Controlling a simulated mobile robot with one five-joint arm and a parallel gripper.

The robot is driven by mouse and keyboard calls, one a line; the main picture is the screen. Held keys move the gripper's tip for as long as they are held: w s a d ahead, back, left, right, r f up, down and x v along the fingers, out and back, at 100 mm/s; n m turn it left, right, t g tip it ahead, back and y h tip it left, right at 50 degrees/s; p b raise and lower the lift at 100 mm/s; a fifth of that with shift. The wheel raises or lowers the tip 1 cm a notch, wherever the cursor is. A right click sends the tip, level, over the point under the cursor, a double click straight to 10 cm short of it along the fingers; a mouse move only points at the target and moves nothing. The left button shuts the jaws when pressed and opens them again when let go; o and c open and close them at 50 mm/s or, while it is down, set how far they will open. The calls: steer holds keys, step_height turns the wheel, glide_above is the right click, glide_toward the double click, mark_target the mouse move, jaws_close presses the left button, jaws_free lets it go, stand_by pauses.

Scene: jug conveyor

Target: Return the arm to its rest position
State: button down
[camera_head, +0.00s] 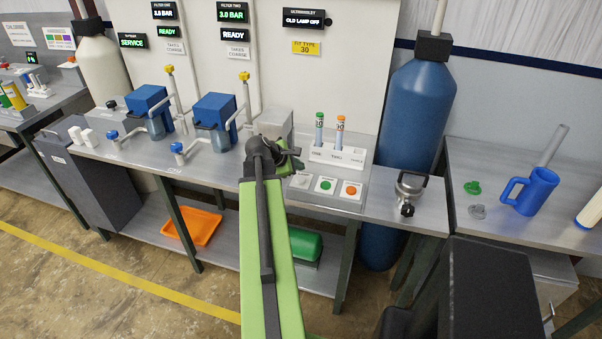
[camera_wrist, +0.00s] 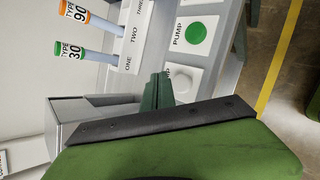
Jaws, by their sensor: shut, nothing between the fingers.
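My green arm reaches up from the bottom of the head view, stretched out over the front of the middle bench (camera_head: 400,208). My gripper (camera_head: 290,158) is dark and sits at the arm's far end, beside the button panel (camera_head: 328,176). The wrist view shows the gripper (camera_wrist: 160,90) with its narrow fingers together and nothing between them. A white button (camera_wrist: 180,82) lies right by the fingertips in that view. I cannot tell whether they touch it.
A green button (camera_head: 326,186) and an orange button are on the panel. Behind it a rack (camera_head: 337,155) holds two capped tubes. Blue filter housings (camera_head: 214,110) stand to the left. A metal canister (camera_head: 409,188) and a blue jug (camera_head: 537,190) are to the right.

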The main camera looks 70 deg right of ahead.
step_height(320, 180, up, 2)
steer(key=shift+r+p, duration=0.25)
steer(key=shift+p, duration=0.55)
steer(key=shift+f, duration=0.1)
